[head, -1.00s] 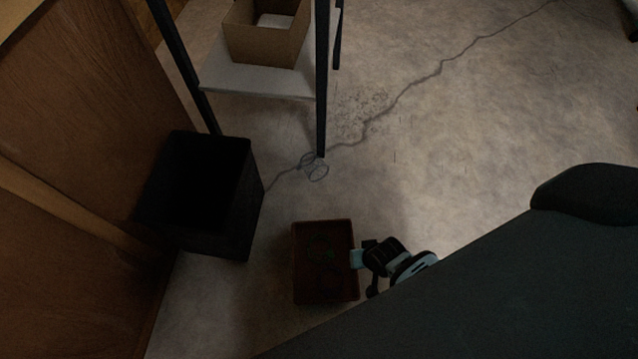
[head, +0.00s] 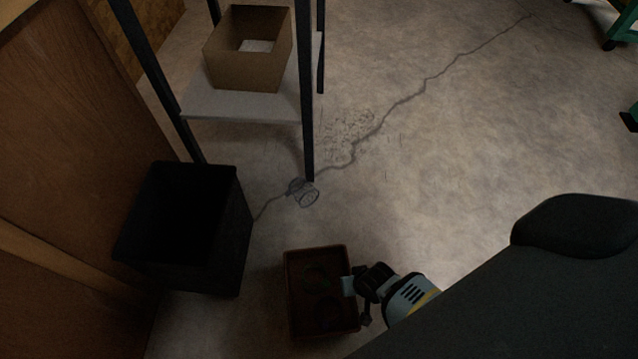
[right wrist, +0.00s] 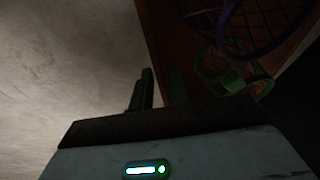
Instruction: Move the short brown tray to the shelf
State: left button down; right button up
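The short brown tray (head: 288,300) is low in front of me in the head view, right of a black bin, with dark round things inside. My right gripper (head: 352,285) is at its right wall. In the right wrist view the gripper (right wrist: 160,90) has one finger outside and one inside the tray wall (right wrist: 160,45), closed on it. Purple and green hoop-like things (right wrist: 235,70) lie inside the tray. The shelf (head: 245,108) is a pale board between black posts at the top. I cannot tell whether the tray touches the floor. My left gripper is out of view.
A cardboard box (head: 232,75) stands on the shelf board. The tall black bin (head: 215,265) stands left of the tray, by a wooden panel (head: 60,150). A small wire-like round object (head: 303,193) lies by the front shelf post. The cracked floor at right is mostly clear.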

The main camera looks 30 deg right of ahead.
jog(key=shift+b+x, duration=0.9)
jog(key=shift+x, duration=0.5)
jog(key=shift+r, duration=0.1)
jog(key=shift+c, duration=0.2)
grip_shut()
jog(key=shift+r, duration=0.15)
